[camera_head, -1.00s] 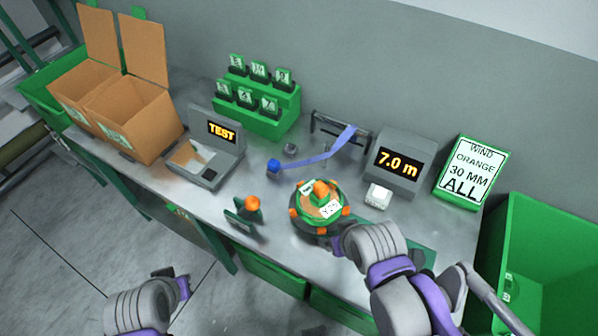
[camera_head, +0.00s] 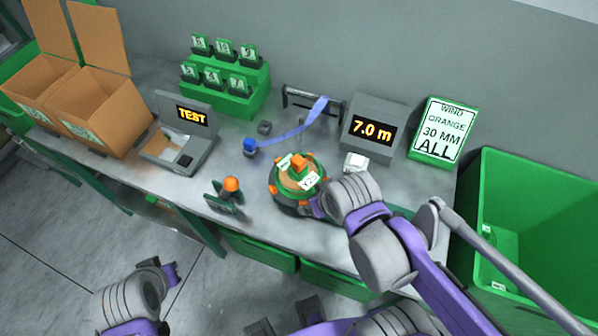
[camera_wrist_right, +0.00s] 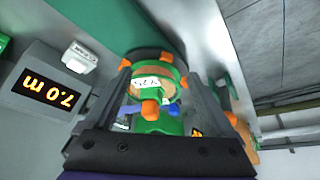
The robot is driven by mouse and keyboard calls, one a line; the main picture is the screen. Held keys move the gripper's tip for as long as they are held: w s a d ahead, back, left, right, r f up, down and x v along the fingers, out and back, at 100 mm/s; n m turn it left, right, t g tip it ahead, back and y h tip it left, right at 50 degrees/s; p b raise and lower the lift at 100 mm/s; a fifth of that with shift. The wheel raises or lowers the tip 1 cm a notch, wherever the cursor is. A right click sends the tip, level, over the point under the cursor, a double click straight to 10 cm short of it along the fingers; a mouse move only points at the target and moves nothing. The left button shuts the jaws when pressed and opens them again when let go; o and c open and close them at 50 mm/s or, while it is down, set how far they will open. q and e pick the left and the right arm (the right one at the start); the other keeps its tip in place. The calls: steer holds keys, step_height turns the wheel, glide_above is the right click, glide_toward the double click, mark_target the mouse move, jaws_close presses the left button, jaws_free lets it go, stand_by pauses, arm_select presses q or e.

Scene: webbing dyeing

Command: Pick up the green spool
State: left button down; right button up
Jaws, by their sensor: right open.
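The green spool (camera_head: 290,188) is a round green piece with a tan face, white labels, an orange centre knob and orange rim pieces. It sits on a dark round base on the bench. It also shows in the right wrist view (camera_wrist_right: 174,75). My right gripper (camera_head: 316,206) is at the spool's near right side in the head view. In the wrist view its open jaws (camera_wrist_right: 160,92) lie either side of the spool; contact cannot be told. My left gripper (camera_head: 165,272) is low at the left, away from the bench, its jaws unclear.
A green stand with an orange ball (camera_head: 231,184) is left of the spool. A blue spool end with ribbon (camera_head: 250,147), a 7.0 m display (camera_head: 371,131) and a white block (camera_head: 355,163) are behind. A green bin (camera_head: 525,210) stands right; cardboard boxes (camera_head: 95,105) stand left.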

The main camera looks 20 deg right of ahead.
mark_target(298, 159)
steer(key=w+r+n+g, duration=0.1)
steer(key=w+r, duration=0.1)
steer(key=w, duration=0.2)
steer(key=w+r+n+g, duration=0.1)
steer(key=w+r+g, duration=0.1)
steer(key=w, duration=0.2)
steer(key=w+d+r+n+g, duration=0.1)
steer(key=w+r+n, duration=0.1)
steer(key=w+r, duration=0.1)
steer(key=shift+w+g, duration=0.3)
steer(key=shift+w, duration=0.5)
steer(key=shift+w+f, duration=0.1)
steer(key=shift+f, duration=0.1)
step_height(298, 159, down, 5)
steer(key=shift+f, duration=0.1)
steer(key=f, duration=0.5)
steer(key=shift+w+a+f, duration=0.1)
steer(key=shift+w+a, duration=0.1)
steer(key=shift+w, duration=0.1)
jaws_close()
